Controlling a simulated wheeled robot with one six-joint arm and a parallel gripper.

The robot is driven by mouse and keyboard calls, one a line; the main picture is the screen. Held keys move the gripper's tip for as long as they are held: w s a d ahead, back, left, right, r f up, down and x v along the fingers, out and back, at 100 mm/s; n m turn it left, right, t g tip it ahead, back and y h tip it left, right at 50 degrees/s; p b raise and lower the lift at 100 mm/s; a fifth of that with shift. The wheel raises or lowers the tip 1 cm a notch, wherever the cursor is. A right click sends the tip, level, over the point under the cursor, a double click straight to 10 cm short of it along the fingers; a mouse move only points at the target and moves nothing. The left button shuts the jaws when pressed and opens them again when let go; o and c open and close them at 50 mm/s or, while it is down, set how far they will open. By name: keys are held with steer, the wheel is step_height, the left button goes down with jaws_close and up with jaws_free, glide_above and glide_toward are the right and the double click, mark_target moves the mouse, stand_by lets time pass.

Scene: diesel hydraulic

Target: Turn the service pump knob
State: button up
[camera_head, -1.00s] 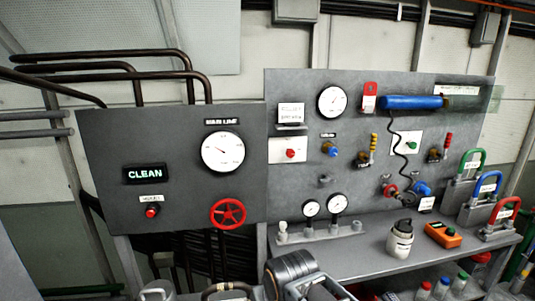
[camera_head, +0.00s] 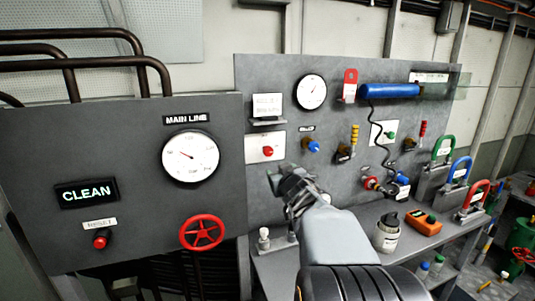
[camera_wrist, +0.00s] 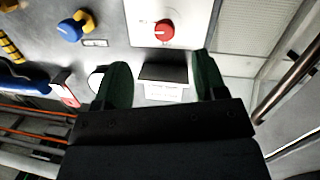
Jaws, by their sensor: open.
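A red knob (camera_head: 267,151) sits on a white plate on the grey upright panel. A blue knob (camera_head: 312,146) is to its right, with a small label above it. The labels are too small to read, so I cannot tell which knob is the service pump's. My gripper (camera_head: 275,177) is raised in front of the panel, just below the red knob in the head view, not touching it. In the wrist view, which looks upside down, the red knob (camera_wrist: 164,29) shows beyond my open, empty fingers (camera_wrist: 160,65). The blue knob (camera_wrist: 72,30) is off to the left.
A red handwheel (camera_head: 202,232), a main line gauge (camera_head: 190,157) and a CLEAN display (camera_head: 86,192) are on the left panel. A small shelf with a white card (camera_head: 267,106) juts out above the red knob. A bottle (camera_head: 387,232) and an orange box (camera_head: 424,222) stand on the bench.

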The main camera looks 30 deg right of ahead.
mark_target(269, 152)
steer(key=w+d+p, duration=0.1)
steer(key=w, duration=0.3)
steer(key=w+d+r+n+t+y, duration=0.1)
steer(key=w+d, duration=0.1)
steer(key=w, duration=0.3)
steer(key=w+d+t+p, duration=0.1)
steer(key=w, duration=0.4)
steer(key=shift+w+d+r+n+y+p, duration=0.1)
steer(key=shift+d+r+n+y+p, duration=0.2)
steer(key=shift+d+r, duration=0.1)
steer(key=shift+c, duration=0.2)
steer(key=c, duration=0.9)
